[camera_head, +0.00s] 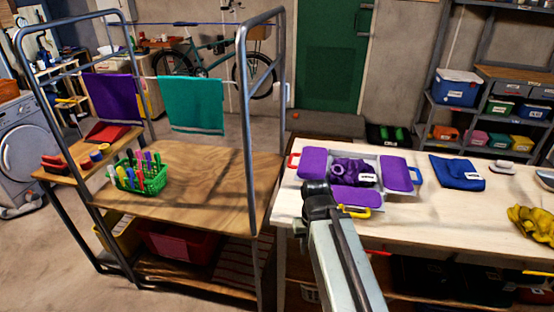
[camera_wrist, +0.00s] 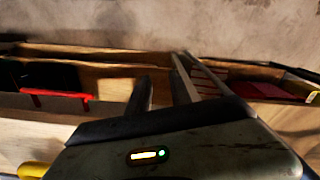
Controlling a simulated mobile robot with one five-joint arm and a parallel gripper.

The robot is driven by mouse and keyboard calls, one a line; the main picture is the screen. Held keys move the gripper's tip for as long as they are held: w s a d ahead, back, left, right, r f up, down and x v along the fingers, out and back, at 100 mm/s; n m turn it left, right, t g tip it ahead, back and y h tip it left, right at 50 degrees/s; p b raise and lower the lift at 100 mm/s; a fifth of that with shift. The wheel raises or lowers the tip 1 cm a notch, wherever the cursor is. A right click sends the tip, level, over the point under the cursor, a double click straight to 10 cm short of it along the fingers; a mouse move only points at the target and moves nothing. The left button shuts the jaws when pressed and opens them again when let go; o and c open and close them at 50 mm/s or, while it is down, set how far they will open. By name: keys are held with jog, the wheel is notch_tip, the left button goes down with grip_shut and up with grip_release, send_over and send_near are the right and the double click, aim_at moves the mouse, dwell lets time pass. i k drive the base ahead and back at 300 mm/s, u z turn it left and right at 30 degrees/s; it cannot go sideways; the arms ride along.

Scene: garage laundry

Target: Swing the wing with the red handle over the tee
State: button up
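A folding board with purple wings lies on the pale bench. Its left wing (camera_head: 313,161), with the red handle (camera_head: 292,161), lies opened out. The right wing (camera_head: 398,174) with a blue handle (camera_head: 417,177) and the front wing (camera_head: 350,195) with a yellow handle (camera_head: 356,212) also lie out. The purple tee (camera_head: 353,171) is bunched in the middle, with a pale label. My gripper (camera_wrist: 160,72) is in the wrist view with its fingers apart and nothing between them. In the head view my arm's dark end stands in front of the board, and the fingertips cannot be made out.
A blue cloth (camera_head: 457,173) and a yellow cloth (camera_head: 535,224) lie on the bench to the right. A wooden rack (camera_head: 200,190) with metal posts and a green basket (camera_head: 139,178) stands left, across a narrow gap. A metal post (camera_head: 247,130) rises near the bench's left end.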

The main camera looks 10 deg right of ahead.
aim_at(313, 159)
jog(key=u, duration=3.05)
jog(key=k, duration=1.85)
jog(key=z, duration=0.85)
jog(key=i, duration=1.05)
jog(key=u, duration=0.05)
